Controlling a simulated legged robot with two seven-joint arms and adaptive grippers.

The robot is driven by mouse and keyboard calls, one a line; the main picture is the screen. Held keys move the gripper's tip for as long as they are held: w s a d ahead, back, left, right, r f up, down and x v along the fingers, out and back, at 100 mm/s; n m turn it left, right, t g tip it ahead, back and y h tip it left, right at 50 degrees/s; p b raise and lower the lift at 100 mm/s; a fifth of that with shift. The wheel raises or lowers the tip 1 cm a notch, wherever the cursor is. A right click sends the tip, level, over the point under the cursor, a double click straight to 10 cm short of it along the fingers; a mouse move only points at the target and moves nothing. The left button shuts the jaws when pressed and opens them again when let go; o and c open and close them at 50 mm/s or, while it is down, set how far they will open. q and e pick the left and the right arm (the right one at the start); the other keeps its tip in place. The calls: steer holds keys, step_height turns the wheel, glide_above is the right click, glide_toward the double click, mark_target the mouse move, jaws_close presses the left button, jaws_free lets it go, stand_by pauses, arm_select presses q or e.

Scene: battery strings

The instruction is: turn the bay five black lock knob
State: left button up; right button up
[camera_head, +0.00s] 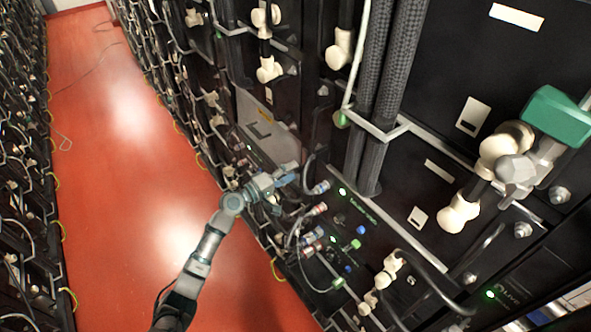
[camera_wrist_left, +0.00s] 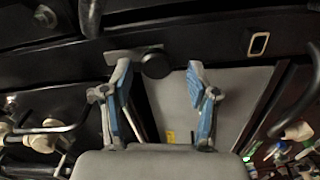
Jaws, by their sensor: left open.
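In the left wrist view, a round black knob (camera_wrist_left: 156,65) sits at the edge of a grey panel (camera_wrist_left: 172,100). My left gripper (camera_wrist_left: 159,72) is open, with its blue-padded fingers on either side of the knob. The knob is nearer the left finger, and I cannot tell whether they touch. In the head view, my left gripper (camera_head: 287,173) is at the lower part of the rack front, beside the grey panel (camera_head: 262,122). The knob cannot be made out there. My right gripper is not in view.
Cables and plugs (camera_head: 320,187) crowd the rack just right of the gripper. Thick black conduits (camera_head: 385,90) rise above them. A green handle (camera_head: 560,117) stands out at the right. The red aisle floor (camera_head: 125,170) is clear apart from thin wires.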

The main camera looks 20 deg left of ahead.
arm_select(q)
steer(key=v, duration=0.9)
steer(key=shift+a, duration=0.3)
steer(key=shift+d+f, duration=0.1)
